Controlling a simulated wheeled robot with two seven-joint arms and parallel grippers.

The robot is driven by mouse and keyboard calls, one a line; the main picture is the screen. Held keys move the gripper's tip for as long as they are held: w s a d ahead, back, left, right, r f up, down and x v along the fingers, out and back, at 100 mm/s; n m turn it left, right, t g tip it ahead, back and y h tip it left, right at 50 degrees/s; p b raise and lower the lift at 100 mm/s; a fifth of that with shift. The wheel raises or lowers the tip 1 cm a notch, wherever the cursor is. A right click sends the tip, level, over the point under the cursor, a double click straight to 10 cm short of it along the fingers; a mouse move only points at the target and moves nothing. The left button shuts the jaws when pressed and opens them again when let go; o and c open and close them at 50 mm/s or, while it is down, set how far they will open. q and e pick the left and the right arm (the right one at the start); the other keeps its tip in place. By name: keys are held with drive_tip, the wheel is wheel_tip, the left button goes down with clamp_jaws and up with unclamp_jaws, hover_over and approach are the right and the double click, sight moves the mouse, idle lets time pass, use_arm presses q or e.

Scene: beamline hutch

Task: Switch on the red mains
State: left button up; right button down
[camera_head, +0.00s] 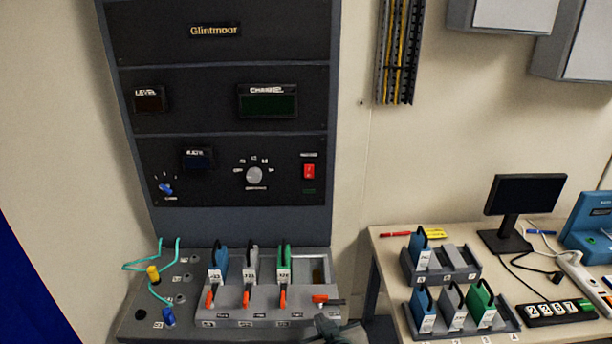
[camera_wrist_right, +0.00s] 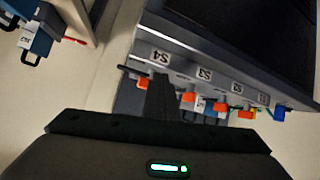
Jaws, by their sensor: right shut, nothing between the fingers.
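The red mains switch (camera_head: 309,171) is a small red rocker at the right of the lowest dark panel of the upright rack (camera_head: 220,170), with a small label above it and a dark green indicator below. My right gripper (camera_head: 325,326) is at the bottom edge of the head view, well below the switch and close to the right end of the slotted bench unit. Its shut, empty fingers also show in the right wrist view (camera_wrist_right: 160,97), pointing at the bench unit's front. The switch cannot be made out in the wrist view. My left gripper is not in view.
The grey bench unit (camera_head: 255,312) holds blue, white and green modules with orange levers; its rightmost slot looks empty. Yellow and blue plugs with teal cables lie left. A selector knob (camera_head: 254,175) sits left of the switch. A table (camera_head: 385,262) with modules and a monitor stands right.

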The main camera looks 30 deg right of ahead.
drive_tip(key=w+d+r+m+t+h, duration=0.2)
drive_tip(key=w+r, duration=0.5)
drive_tip(key=r, duration=0.4)
drive_tip(key=w+d+r+m+t+h, duration=0.1)
drive_tip(key=w+d+r+t+h, duration=0.2)
drive_tip(key=w+r, duration=0.4)
wheel_tip(320, 180, up, 4)
drive_tip(key=shift+d+f+m+t+h, duration=0.15)
drive_tip(key=shift+d+m+t+h, duration=0.15)
drive_tip(key=shift+d+m+t, duration=0.25)
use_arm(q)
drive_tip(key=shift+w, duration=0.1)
use_arm(e)
drive_tip(key=shift+w+a+n, duration=0.1)
drive_tip(key=shift+a+n, duration=0.05)
drive_tip(key=shift+n, duration=0.1)
